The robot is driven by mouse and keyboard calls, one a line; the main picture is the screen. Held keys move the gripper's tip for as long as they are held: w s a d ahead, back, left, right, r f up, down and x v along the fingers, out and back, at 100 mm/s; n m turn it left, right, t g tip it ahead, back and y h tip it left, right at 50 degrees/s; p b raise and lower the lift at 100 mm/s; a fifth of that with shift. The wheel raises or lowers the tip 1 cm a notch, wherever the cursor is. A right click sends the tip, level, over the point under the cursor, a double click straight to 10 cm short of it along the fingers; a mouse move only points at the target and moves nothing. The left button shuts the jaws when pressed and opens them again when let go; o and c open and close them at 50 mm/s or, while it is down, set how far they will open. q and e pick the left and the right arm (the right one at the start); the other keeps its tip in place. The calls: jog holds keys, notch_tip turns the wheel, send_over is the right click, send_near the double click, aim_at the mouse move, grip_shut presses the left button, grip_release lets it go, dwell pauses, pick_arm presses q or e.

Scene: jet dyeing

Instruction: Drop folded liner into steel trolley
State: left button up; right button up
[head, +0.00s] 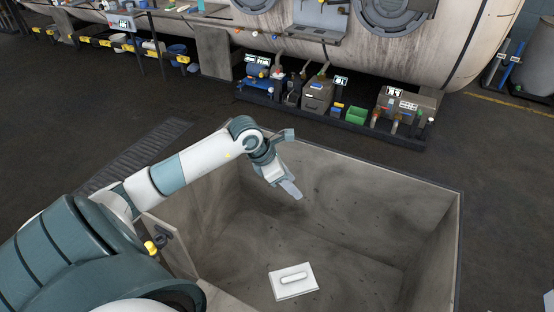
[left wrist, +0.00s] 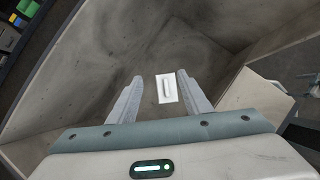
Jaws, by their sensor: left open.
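The folded liner (head: 305,283), a small white flat piece with a raised bar across its top, lies on the floor of the steel trolley (head: 459,215). The trolley is a large grey open-topped bin with stained inner walls. My left gripper (head: 290,187) is open and empty, over the trolley's opening and above the liner. In the left wrist view the liner (left wrist: 158,88) shows between the two spread fingers (left wrist: 155,92), well beyond them and not touching them. The trolley's inner wall (left wrist: 100,50) fills much of that view. My right gripper does not show.
A large dyeing vessel (head: 300,50) stands behind the trolley. Pumps and boxes sit on a low skid (head: 330,122), with a green bin (head: 356,115). A floor grate (head: 145,150) lies left of the trolley. The dark floor (head: 510,200) at the right is clear.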

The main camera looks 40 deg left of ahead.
pick_arm(q)
jog(key=b+v, duration=0.3)
jog(key=v, duration=0.8)
jog(key=shift+s+r, duration=0.15)
jog(key=shift+r, duration=0.1)
jog(key=shift+a, duration=0.1)
dwell(0.4)
